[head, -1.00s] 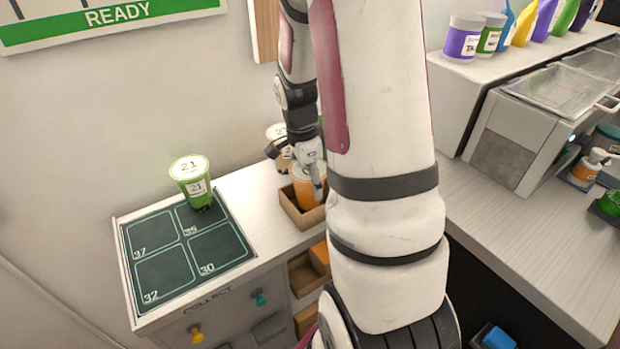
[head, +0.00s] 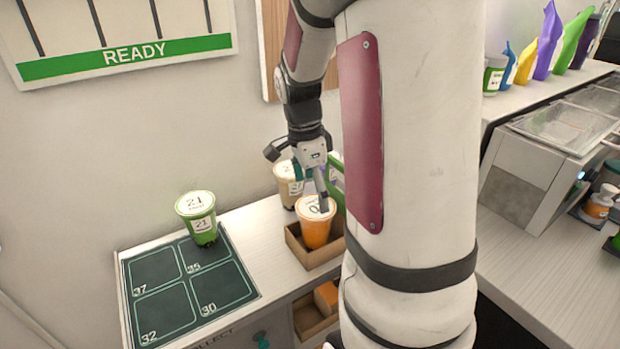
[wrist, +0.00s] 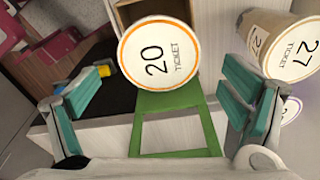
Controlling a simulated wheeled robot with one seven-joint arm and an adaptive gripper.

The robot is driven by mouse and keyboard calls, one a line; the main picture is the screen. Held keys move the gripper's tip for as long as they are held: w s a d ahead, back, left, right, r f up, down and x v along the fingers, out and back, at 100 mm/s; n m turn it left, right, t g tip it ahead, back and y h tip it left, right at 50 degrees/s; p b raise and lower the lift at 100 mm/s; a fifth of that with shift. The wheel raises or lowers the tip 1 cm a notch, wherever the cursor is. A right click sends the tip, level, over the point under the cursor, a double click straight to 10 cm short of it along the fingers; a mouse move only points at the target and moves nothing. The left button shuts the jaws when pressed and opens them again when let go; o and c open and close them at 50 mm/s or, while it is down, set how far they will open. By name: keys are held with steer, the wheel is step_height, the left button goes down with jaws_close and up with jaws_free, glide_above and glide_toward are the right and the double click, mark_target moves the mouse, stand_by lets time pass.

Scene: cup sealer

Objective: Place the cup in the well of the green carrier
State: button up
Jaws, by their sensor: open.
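The orange cup (head: 315,228) stands upright, its base inside a small brown open box on the counter. Its white lid, marked 20, faces the wrist camera (wrist: 157,55). My gripper (wrist: 165,72) is open, with its teal-padded fingers spread to either side below the lid in the wrist view. In the head view one finger reaches down beside the cup's lid; contact cannot be told. A green frame with a square opening, likely the green carrier (wrist: 177,102), lies below the cup in the wrist view. A green strip of it seems to show behind my gripper (head: 336,180); my arm hides the rest.
A tan cup marked 27 (wrist: 285,50) stands close behind the orange cup. The brown box (head: 297,250) has raised walls. A green cup marked 21 (head: 198,220) stands at the back of a dark numbered mat (head: 170,310), whose other squares are clear.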

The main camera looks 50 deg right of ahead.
steer(key=r, duration=0.3)
steer(key=shift+w+a+r, duration=0.1)
steer(key=shift+a, duration=0.1)
steer(key=shift+a+r, duration=0.15)
steer(key=shift+r, duration=0.1)
steer(key=s+a+r+n+t, duration=0.3)
steer(key=s+a+r+n, duration=0.1)
steer(key=a+n, duration=0.7)
steer(key=s+a+r+n+t+y, duration=0.1)
steer(key=s+a+r+n+t, duration=0.2)
steer(key=a+n, duration=0.8)
step_height(320, 180, up, 4)
steer(key=shift+s+a+f+n, duration=0.15)
steer(key=shift+s+a+n, duration=0.25)
steer(key=shift+s+n, duration=0.55)
steer(key=shift+s+d+m, duration=0.1)
steer(key=shift+s+m, duration=0.15)
